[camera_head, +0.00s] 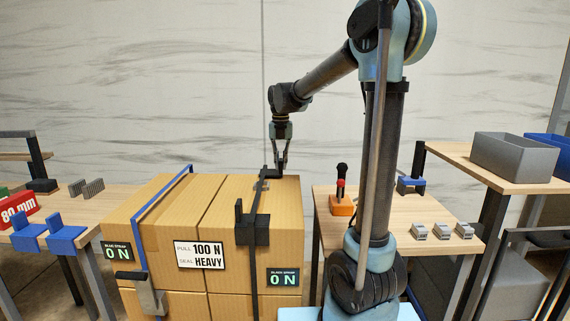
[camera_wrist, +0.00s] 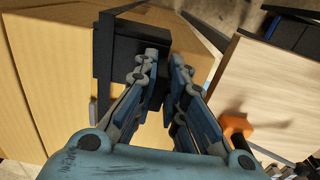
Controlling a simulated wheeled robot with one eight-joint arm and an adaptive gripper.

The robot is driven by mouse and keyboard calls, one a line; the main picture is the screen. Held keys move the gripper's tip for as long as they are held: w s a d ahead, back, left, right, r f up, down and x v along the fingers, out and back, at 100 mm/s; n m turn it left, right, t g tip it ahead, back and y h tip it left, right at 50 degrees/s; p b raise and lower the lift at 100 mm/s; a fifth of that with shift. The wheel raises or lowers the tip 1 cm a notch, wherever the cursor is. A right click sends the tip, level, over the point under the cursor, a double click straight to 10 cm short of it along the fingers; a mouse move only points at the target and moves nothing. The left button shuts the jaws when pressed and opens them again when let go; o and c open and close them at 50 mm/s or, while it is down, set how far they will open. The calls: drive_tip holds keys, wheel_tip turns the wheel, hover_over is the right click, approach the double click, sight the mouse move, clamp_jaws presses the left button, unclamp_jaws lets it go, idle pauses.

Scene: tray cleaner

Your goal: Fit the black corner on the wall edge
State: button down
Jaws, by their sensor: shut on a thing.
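The black corner (camera_head: 271,173) is at the back, wall-side top edge of the right carton (camera_head: 228,205), beside the black strap (camera_head: 262,195). My gripper (camera_head: 281,164) points down with its fingers shut on this corner's upright part. In the wrist view the fingers (camera_wrist: 165,58) close at the dark block of the corner (camera_wrist: 138,42), next to the strap (camera_wrist: 101,60). The fingers partly hide it, and I cannot tell whether it is seated flat on the edge. A second black corner (camera_head: 255,226) sits on the front top edge under the strap.
A blue strap (camera_head: 160,195) with a grey tensioner (camera_head: 149,294) crosses the left carton. Sign cards face front; both strap displays read 0 N. A right table (camera_head: 400,212) holds an orange-based tool (camera_head: 342,205) and grey clips (camera_head: 441,231). A left table holds blue corners (camera_head: 66,236).

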drive_tip(key=shift+a, duration=1.3)
drive_tip(key=shift+f, duration=0.35)
drive_tip(key=c, duration=1.6)
unclamp_jaws()
drive_tip(key=shift+o, duration=0.2)
wheel_tip(320, 180, up, 12)
drive_tip(key=shift+f, duration=0.1)
